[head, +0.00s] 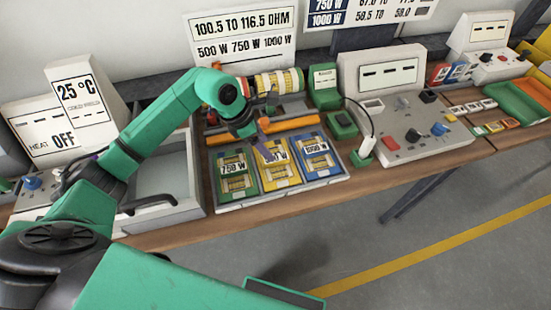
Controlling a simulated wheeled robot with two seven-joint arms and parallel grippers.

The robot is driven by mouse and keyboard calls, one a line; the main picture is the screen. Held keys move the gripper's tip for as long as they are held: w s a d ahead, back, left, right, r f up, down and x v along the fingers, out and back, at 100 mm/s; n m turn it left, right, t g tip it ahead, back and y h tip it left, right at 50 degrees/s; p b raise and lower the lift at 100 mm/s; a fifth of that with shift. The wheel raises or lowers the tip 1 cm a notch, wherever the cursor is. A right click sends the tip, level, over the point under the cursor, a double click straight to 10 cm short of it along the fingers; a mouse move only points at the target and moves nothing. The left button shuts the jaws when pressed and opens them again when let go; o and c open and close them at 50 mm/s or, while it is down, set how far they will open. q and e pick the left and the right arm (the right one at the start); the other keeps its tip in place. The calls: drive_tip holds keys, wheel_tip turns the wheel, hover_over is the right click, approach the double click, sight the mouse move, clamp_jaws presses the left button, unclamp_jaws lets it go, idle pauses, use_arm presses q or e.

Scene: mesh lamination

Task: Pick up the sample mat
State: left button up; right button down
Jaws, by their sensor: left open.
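Three labelled mats lie side by side in a grey tray (283,193) on the bench. They are a green mat marked 750 W (245,183), a yellow mat (284,172) whose label is partly covered, and a blue mat marked 1000 W (325,170). I cannot tell which one is the sample mat. My left gripper (264,148) is open above the upper left part of the yellow mat, pointing down. I cannot tell whether it touches the mat. My right gripper is not in view.
An orange bar (290,124) and a yellow-banded roller (279,83) lie behind the mats. A grey control box (415,135) with a cable stands right. An open grey basin (165,170) stands left, under my arm. The floor in front is clear.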

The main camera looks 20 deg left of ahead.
sight(276, 161)
use_arm(q)
drive_tip(key=p+x, duration=0.2)
drive_tip(key=x, duration=0.4)
drive_tip(key=shift+d+f+p, duration=0.1)
drive_tip(key=shift+f+p, duration=0.1)
drive_tip(key=shift+p, duration=0.2)
drive_tip(key=shift+f, duration=0.15)
clamp_jaws()
